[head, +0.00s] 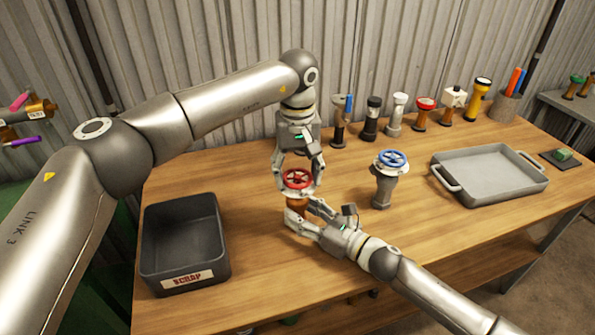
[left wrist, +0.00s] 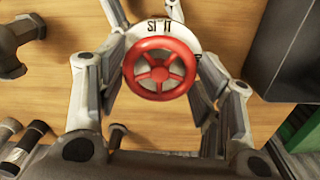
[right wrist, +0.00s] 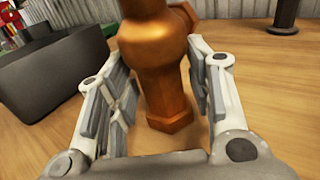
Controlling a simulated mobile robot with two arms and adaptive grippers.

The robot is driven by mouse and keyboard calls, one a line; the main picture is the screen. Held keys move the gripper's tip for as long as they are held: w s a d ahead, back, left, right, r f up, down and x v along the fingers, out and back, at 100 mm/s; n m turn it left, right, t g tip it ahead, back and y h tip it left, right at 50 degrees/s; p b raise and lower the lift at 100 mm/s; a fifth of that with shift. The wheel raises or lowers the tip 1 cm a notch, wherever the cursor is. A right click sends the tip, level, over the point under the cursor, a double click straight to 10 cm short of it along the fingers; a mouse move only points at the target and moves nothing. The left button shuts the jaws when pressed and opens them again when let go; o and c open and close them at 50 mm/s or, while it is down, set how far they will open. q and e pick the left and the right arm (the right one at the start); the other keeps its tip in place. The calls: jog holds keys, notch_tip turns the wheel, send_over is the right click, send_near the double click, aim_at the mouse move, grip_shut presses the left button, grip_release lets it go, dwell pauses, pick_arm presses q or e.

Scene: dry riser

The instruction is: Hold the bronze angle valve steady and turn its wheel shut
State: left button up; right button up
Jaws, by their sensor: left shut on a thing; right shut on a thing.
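The bronze angle valve (head: 297,203) stands upright on the wooden bench, with a red spoked wheel (head: 298,179) on top. My left gripper (head: 299,188) comes down from above and is shut on the red wheel. In the left wrist view the wheel (left wrist: 161,69) sits between the fingers, beside a white plate (left wrist: 172,33) with partly covered dark lettering. My right gripper (head: 304,213) comes in low from the front right and is shut on the valve's body. In the right wrist view the bronze body (right wrist: 158,65) stands between the fingers. Fingers hide parts of the body.
A dark scrap bin (head: 151,262) stands to the left. A grey valve with a blue wheel (head: 391,159) stands close on the right. A grey tray (head: 490,196) lies farther right. Several fittings, a yellow torch (head: 478,99) and a pen cup (head: 503,106) line the back.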

aim_at(297, 176)
pick_arm(q)
jog(key=shift+w+a, duration=0.1)
dwell(0.3)
jog(key=o, duration=1)
jog(key=shift+o, duration=0.2)
notch_tip(297, 176, up, 12)
pick_arm(e)
jog(key=o, duration=1.5)
